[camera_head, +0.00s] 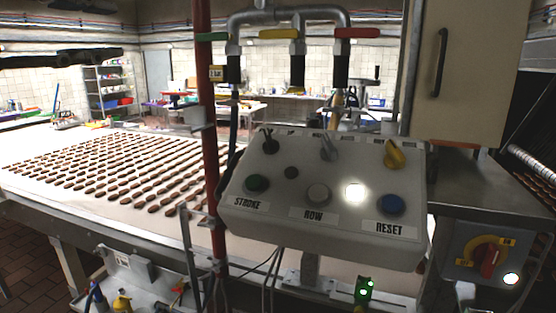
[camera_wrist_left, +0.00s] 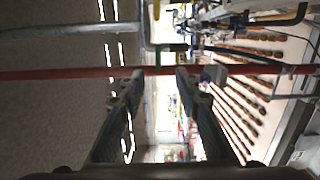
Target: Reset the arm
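The grey control box (camera_head: 290,232) stands in the middle right of the head view. A white lamp (camera_head: 355,192) glows between ROW and RESET. My left gripper (camera_head: 112,54) is dark, at the upper left of the head view, well away from the box. In the left wrist view its two fingers (camera_wrist_left: 160,82) are apart with nothing held between them. My right gripper is not in view.
A red vertical pipe (camera_head: 207,130) stands left of the box; it crosses the left wrist view (camera_wrist_left: 60,73) beyond the fingertips. Valves with coloured handles (camera_head: 278,33) hang above. A wide table (camera_head: 60,207) carries rows of brown pieces. A cabinet (camera_head: 465,75) is at upper right.

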